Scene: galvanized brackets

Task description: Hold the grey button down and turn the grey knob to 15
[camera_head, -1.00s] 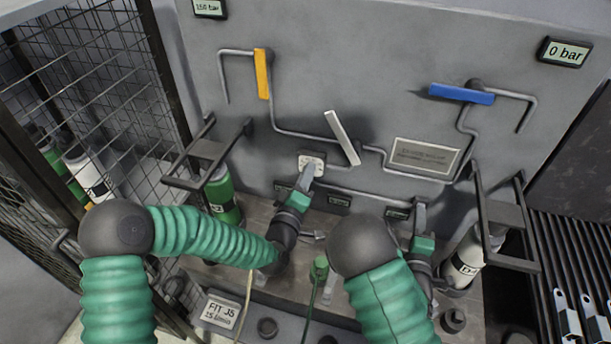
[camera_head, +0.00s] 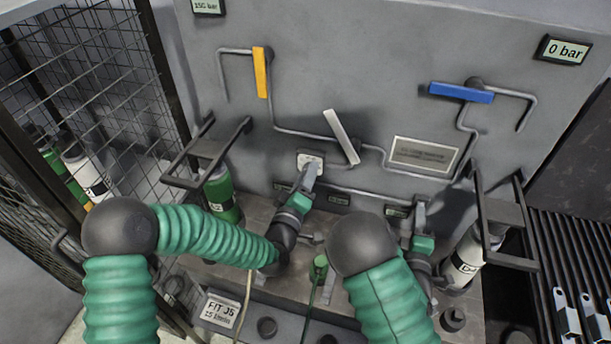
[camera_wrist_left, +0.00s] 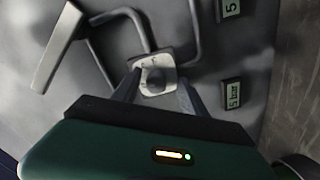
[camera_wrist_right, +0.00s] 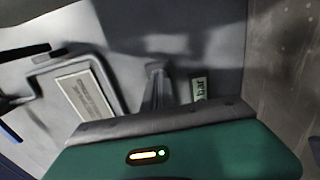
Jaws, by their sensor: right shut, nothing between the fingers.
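A small pale square plate with a dark round mark (camera_wrist_left: 157,75) is on the grey panel, and it shows in the head view (camera_head: 304,160). I take it for the grey knob's place; its setting is not readable. My left gripper (camera_head: 312,168) is at this plate, with its fingers apart on either side of it in the left wrist view (camera_wrist_left: 157,88). My right gripper (camera_head: 420,208) is shut and empty, its tips close to the lower right of the panel; the right wrist view shows them together (camera_wrist_right: 155,72). I cannot make out the grey button; it may be hidden behind the right fingers.
A pale lever (camera_head: 341,137), a yellow lever (camera_head: 262,73) and a blue lever (camera_head: 461,93) sit on piping above. A label plate (camera_head: 424,155) is right of centre. Dark bracket frames (camera_head: 207,150) flank the panel. A display (camera_head: 565,51) reads 0 bar.

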